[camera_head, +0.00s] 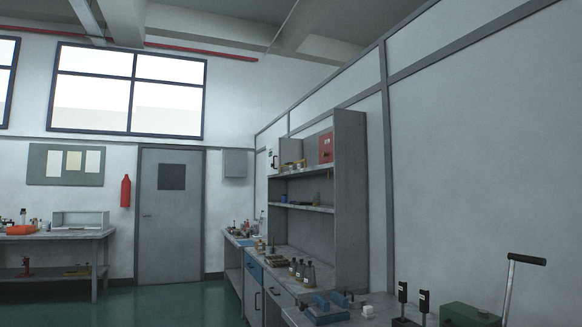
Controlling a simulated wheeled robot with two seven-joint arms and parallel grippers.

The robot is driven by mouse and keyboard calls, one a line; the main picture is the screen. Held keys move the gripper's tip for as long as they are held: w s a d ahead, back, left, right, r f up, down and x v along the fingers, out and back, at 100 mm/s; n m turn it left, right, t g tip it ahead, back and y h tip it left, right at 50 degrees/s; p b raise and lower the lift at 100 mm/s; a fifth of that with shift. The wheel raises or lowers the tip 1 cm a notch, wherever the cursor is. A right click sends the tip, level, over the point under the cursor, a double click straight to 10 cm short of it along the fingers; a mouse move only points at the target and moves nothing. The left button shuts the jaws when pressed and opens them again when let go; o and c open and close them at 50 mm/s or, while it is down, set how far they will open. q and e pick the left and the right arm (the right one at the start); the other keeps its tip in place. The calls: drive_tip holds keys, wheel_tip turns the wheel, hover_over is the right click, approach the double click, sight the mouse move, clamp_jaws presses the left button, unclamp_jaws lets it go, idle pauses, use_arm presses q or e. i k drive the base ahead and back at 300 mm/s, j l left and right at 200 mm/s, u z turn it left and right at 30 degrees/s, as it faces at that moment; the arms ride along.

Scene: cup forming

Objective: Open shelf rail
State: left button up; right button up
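A tall grey shelf unit (350,200) stands on the bench along the right wall. Its upper board (303,173) carries a red box (326,148) and small items. A lower board (303,207) holds a few small things. A white panel with a dark handle (275,161) shows at the unit's far upper end. I cannot make out a separate rail on the shelf at this size. Neither of my grippers shows in the head view.
The bench (275,285) has several dark bottles (300,270) and blue blocks (322,309). A black-handled lever (510,280) and green box (468,316) stand at the lower right. A grey door (171,230) and side table (60,236) are farther back; green floor (165,304) is clear.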

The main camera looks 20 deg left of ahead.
sight(304, 161)
drive_tip(key=i+j+u, duration=1.1)
drive_tip(key=i, duration=0.4)
drive_tip(key=i+l+u, duration=0.1)
drive_tip(key=i+u, duration=0.3)
drive_tip(key=i, duration=0.35)
drive_tip(key=i+z, duration=0.15)
drive_tip(key=i, duration=0.5)
drive_tip(key=i+z, duration=0.1)
drive_tip(key=i, duration=0.55)
drive_tip(key=i+j+z, duration=0.15)
drive_tip(key=i, duration=0.5)
drive_tip(key=i+j+z, duration=0.1)
drive_tip(key=i, duration=1.45)
drive_tip(key=i+j+z, duration=0.1)
drive_tip(key=i, duration=0.75)
